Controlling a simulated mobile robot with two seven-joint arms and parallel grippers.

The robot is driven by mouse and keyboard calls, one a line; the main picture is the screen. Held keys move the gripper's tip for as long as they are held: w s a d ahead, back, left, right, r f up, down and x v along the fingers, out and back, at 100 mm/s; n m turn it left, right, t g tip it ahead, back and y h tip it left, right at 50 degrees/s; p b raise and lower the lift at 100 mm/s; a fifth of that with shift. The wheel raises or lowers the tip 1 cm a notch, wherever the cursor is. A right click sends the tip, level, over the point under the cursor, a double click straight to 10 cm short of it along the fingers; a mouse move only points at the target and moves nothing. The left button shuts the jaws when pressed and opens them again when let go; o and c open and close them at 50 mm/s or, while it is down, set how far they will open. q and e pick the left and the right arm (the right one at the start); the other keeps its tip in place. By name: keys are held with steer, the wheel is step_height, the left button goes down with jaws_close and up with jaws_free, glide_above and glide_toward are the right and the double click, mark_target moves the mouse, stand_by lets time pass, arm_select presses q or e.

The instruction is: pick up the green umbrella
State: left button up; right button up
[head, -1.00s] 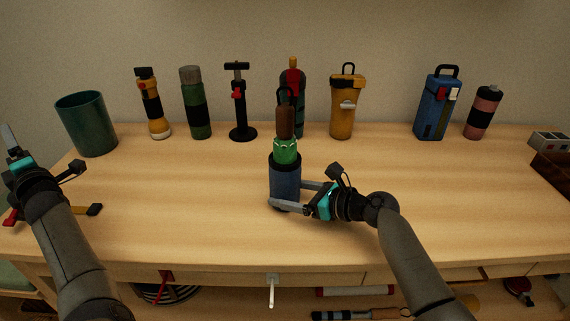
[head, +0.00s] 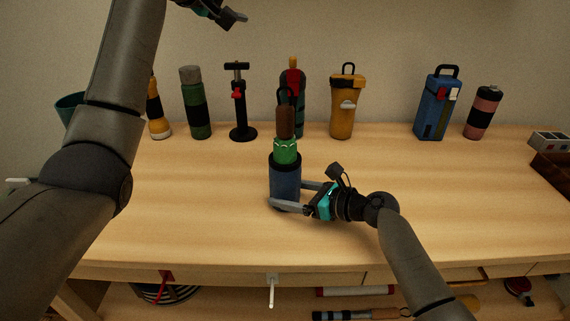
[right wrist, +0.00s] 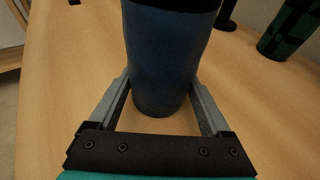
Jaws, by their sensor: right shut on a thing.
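The green umbrella (head: 286,151), with a brown handle (head: 285,122), stands upright in the middle of the table. Its lower part is hidden inside a dark blue cylinder (head: 286,183) with a black rim. My right gripper (head: 290,196) is shut on the blue cylinder, low down, with a finger on each side. The right wrist view shows the cylinder (right wrist: 160,70) between both fingers, its base at the tabletop. My left gripper (head: 234,17) is raised high at the top, above the back row and well away from the umbrella. Its finger opening is unclear.
Along the back of the wooden table (head: 220,220) stand a green flask (head: 195,105), a black pump (head: 238,105), a yellow bottle (head: 345,108), a blue box-shaped bottle (head: 435,108) and a pink bottle (head: 482,112).

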arm_select(q)
steer(key=s+d+m+g, duration=0.3)
steer(key=s+d, duration=0.1)
steer(key=d, duration=0.2)
steer(key=m+g+y, duration=0.6)
glide_toward(284, 106)
steer(key=x, duration=1.1)
steer(key=shift+w+f, duration=0.1)
steer(key=shift+f, duration=0.25)
jaws_close()
steer(key=shift+r, duration=0.1)
